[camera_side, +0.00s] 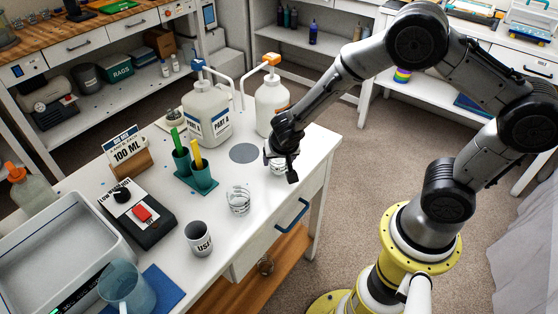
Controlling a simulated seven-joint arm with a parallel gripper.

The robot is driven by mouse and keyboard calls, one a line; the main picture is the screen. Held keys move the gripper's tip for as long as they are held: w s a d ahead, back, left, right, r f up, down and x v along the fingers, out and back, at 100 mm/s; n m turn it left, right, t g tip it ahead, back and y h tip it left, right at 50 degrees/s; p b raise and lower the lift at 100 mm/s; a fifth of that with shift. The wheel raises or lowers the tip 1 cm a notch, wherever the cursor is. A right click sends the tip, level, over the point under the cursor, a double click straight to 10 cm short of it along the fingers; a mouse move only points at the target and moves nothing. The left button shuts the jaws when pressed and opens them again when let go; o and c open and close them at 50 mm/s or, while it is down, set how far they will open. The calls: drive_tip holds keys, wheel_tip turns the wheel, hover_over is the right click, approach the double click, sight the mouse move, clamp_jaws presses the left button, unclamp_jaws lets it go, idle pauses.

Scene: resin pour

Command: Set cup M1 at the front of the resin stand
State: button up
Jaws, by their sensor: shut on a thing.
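My gripper (284,163) is shut on a clear cup (276,168) at the right edge of the white table. The cup is largely hidden behind the fingers; no marking on it can be read, and I cannot tell whether it touches the table. A second clear cup (238,200) with dark lines stands upright nearer the camera. The PART A jug (206,116) with a blue pump and a jug with an orange pump (268,103) stand behind my gripper. A flat grey disc (244,153) lies on the table left of the held cup. I cannot tell which part is the resin stand.
A green holder (203,183) with a green and a yellow marker stands left of the disc.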

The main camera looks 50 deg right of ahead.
drive_tip(key=shift+f, duration=0.35)
drive_tip(key=o, duration=1.3)
drive_tip(key=shift+f, duration=0.15)
